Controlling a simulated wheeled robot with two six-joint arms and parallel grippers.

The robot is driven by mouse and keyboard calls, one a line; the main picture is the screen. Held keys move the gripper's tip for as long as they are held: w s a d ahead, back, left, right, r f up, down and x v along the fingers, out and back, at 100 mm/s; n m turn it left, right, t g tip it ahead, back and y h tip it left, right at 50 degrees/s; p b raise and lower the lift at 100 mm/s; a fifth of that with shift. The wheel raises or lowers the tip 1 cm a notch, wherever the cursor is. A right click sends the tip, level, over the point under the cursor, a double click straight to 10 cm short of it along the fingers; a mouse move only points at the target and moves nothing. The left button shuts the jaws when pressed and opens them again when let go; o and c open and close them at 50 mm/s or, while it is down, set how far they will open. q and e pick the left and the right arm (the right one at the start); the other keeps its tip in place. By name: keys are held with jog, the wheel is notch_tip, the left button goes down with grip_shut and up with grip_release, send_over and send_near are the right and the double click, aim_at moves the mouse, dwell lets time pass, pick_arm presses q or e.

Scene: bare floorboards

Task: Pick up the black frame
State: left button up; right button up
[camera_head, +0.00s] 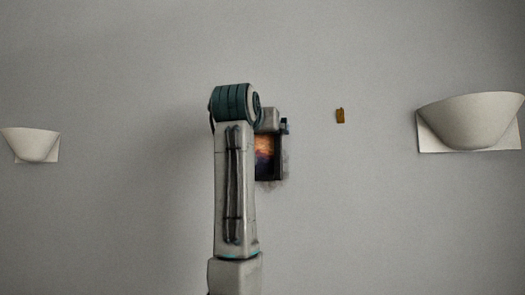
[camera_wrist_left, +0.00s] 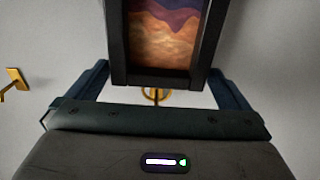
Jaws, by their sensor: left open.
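The black frame (camera_head: 268,160) holds an orange and purple picture. It is on the grey wall in the head view, with its left part hidden behind my raised arm. My left gripper (camera_head: 284,126) is at the frame's upper part, mostly hidden by the arm. In the left wrist view, the black frame (camera_wrist_left: 118,72) fills the top middle, and my left gripper (camera_wrist_left: 158,82) is open with one finger at each side of it. Whether the fingers touch the frame I cannot tell. My right gripper is not in view.
A gold hook (camera_wrist_left: 155,97) shows on the wall beside the frame's near edge. Another gold hook (camera_head: 340,115) is bare, to the right of the frame; it also shows in the left wrist view (camera_wrist_left: 14,84). Pale wall lamps hang at far left (camera_head: 32,144) and right (camera_head: 470,122).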

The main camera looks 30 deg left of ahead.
pick_arm(q)
jog(key=shift+s+d, duration=0.15)
jog(key=shift+c, duration=1.1)
jog(key=c, duration=1)
jog(key=shift+c, duration=0.3)
jog(key=shift+r, duration=0.15)
